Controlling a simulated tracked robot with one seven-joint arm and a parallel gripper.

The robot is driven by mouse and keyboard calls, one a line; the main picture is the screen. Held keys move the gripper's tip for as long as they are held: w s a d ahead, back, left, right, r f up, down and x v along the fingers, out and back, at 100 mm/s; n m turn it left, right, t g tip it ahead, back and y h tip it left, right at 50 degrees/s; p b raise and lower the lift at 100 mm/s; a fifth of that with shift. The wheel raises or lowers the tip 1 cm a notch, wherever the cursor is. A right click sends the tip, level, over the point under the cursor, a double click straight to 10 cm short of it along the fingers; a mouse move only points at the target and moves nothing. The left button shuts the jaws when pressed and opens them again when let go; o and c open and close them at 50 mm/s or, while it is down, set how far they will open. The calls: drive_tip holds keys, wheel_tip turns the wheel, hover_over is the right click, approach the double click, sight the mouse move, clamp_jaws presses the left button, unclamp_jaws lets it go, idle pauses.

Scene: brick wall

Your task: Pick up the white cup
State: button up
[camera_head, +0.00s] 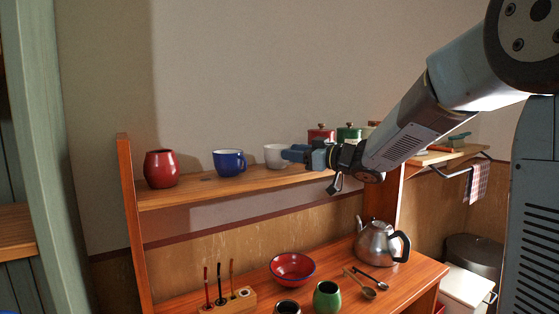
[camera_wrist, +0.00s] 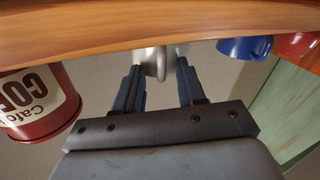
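The white cup (camera_head: 275,156) stands upright on the wooden shelf, to the right of a blue cup (camera_head: 229,162). My gripper (camera_head: 293,154) reaches in from the right at shelf height, and its finger overlaps the cup's right side in the head view. In the wrist view, which looks upside down, the white cup (camera_wrist: 157,62) shows its handle toward me. My gripper (camera_wrist: 160,78) is open there, with one blue finger on each side of the cup. I cannot tell whether the fingers touch it.
The shelf (camera_head: 200,188) also holds a red vase (camera_head: 161,169) at left and red and green canisters (camera_head: 348,133) close behind my gripper. A red coffee tin (camera_wrist: 38,103) shows in the wrist view. A kettle (camera_head: 378,243) and bowl (camera_head: 293,268) stand below.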

clamp_jaws()
idle(0.6)
